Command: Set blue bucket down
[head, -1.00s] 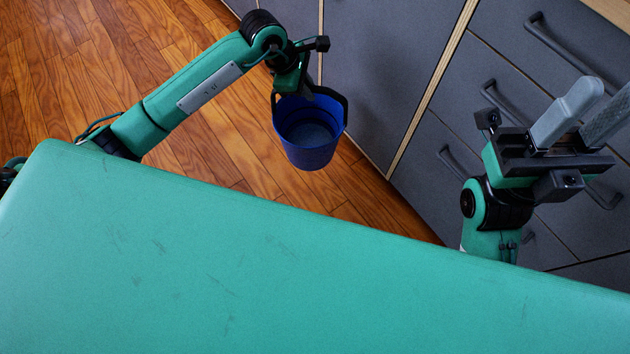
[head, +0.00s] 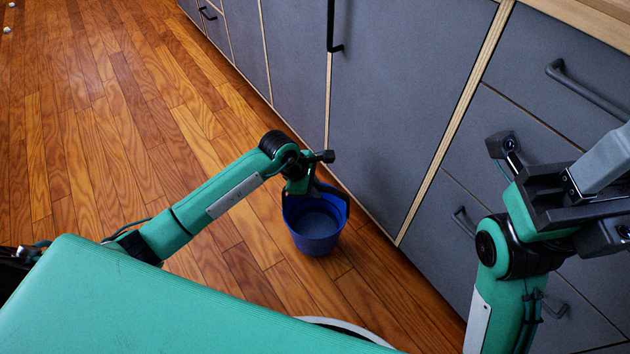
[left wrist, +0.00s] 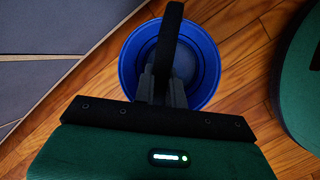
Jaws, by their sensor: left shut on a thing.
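The blue bucket (head: 318,243) is upright below my left gripper (head: 300,186) in the head view, beside the cabinet fronts. It looks low over the wooden floor; I cannot tell whether its base touches. In the left wrist view I look down into the bucket (left wrist: 214,66), and its dark handle (left wrist: 171,32) runs up between the fingers of my left gripper (left wrist: 162,88). The left gripper is shut on this handle. My right gripper (head: 600,175) is at the right edge of the head view, partly cut off, with no held thing visible.
Grey cabinets (head: 400,90) with dark handles line the right side, close to the bucket. The wooden floor (head: 110,130) is open to the left. A pale curved edge (head: 345,328) shows at the bottom. Small white things (head: 8,30) lie far left.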

